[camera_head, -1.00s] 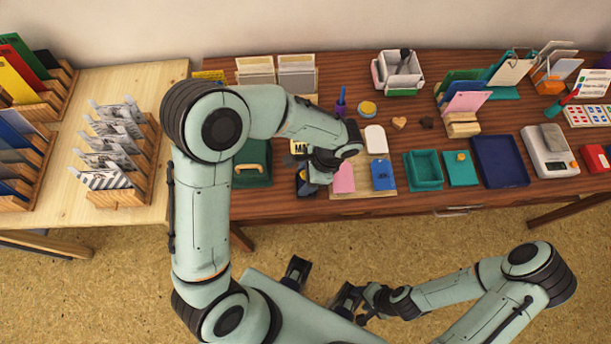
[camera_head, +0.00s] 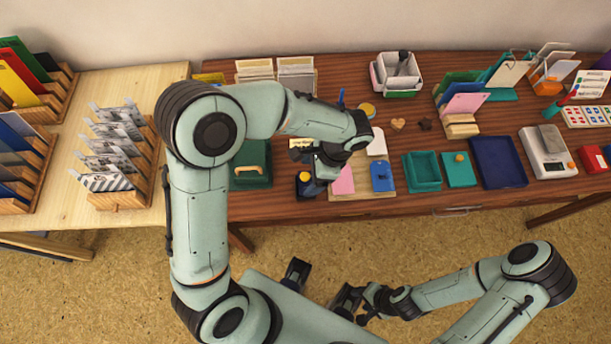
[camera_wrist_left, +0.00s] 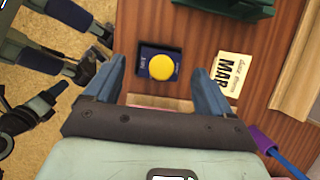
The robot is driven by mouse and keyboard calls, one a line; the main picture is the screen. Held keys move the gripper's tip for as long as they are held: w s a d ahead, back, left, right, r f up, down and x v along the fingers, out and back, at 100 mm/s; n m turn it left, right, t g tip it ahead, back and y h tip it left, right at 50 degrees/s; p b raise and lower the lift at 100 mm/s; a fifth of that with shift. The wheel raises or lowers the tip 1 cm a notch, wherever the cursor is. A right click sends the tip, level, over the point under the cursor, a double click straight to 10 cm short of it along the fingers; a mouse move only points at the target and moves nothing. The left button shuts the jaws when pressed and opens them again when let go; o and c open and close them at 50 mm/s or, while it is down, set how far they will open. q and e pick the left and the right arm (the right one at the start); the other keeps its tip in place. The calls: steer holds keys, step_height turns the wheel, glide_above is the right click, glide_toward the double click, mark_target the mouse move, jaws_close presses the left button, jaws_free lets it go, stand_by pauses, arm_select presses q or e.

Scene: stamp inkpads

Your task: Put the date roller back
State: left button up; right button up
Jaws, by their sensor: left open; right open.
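The date roller appears to be the small navy block with a round yellow top (camera_head: 305,184). It stands upright on the brown desk, just left of the stamp board. In the left wrist view the navy block (camera_wrist_left: 148,75) shows whole, with small print on its front edge. My left gripper (camera_wrist_left: 158,68) is open, its two blue-grey fingers on either side of the block in that view and apart from it. In the head view the left gripper (camera_head: 319,183) is just right of the block. My right gripper (camera_head: 328,290) is open and empty, low over the floor in front of the desk.
A card reading MAR (camera_wrist_left: 230,75) lies beside the block. A green box with a wooden handle (camera_head: 251,165) stands to the left. Pink (camera_head: 343,181) and blue (camera_head: 382,177) pieces lie on the board to the right. A blue pen (camera_wrist_left: 288,162) is near the wrist.

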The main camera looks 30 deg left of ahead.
arm_select(q)
steer(key=v, duration=0.8)
steer(key=shift+p, duration=0.45)
steer(key=shift+d+r, duration=0.1)
